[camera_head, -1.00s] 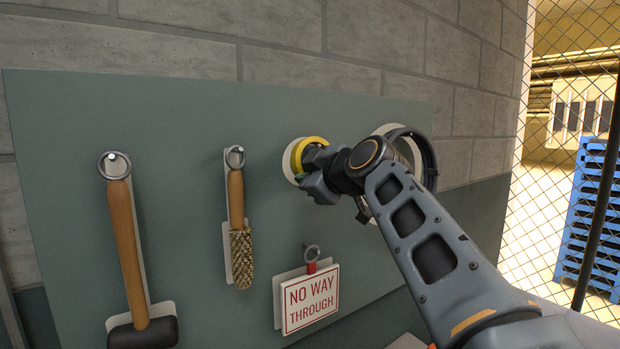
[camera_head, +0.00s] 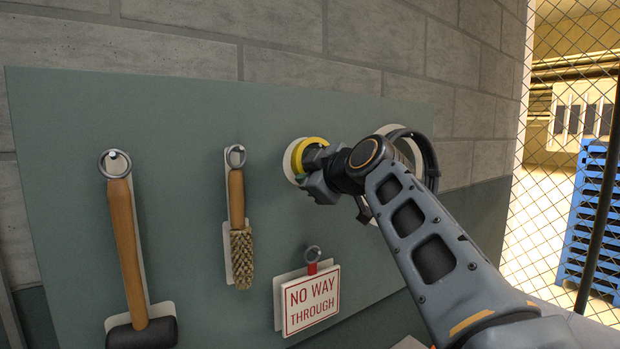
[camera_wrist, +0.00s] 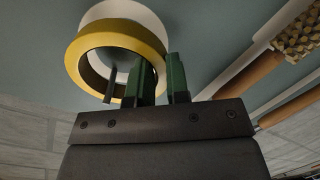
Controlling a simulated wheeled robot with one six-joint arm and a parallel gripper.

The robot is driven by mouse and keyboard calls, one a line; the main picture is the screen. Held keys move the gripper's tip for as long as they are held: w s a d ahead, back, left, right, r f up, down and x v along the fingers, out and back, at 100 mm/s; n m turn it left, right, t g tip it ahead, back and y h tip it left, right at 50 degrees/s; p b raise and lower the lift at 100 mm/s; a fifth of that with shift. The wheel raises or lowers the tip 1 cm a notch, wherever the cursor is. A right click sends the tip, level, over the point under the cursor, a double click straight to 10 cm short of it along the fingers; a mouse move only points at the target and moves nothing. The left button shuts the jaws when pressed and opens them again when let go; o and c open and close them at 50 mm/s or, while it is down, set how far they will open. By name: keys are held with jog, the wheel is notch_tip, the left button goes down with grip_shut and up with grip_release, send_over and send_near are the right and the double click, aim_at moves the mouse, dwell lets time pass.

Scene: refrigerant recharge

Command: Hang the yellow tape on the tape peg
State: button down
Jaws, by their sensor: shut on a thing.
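The yellow tape (camera_head: 301,155) is a ring in front of a round white backing on the grey-green board. In the wrist view the tape (camera_wrist: 88,48) overlaps the white disc (camera_wrist: 142,14). My gripper (camera_head: 313,168) is shut on the tape's rim. In the wrist view its green fingers (camera_wrist: 164,78) stand on either side of the ring's wall. A thin dark bar, seemingly the tape peg (camera_wrist: 111,82), shows in the ring's opening and crosses its near rim. I cannot tell how far the ring sits along it. In the head view my gripper hides the peg.
A mallet (camera_head: 128,240) and a brush (camera_head: 239,255) hang on the board to the left. A "NO WAY THROUGH" sign (camera_head: 311,299) hangs below. A dark coil (camera_head: 428,160) hangs just right, partly behind my arm. A wire fence (camera_head: 560,190) stands far right.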

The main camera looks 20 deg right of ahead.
jog(key=c, duration=1)
grip_release()
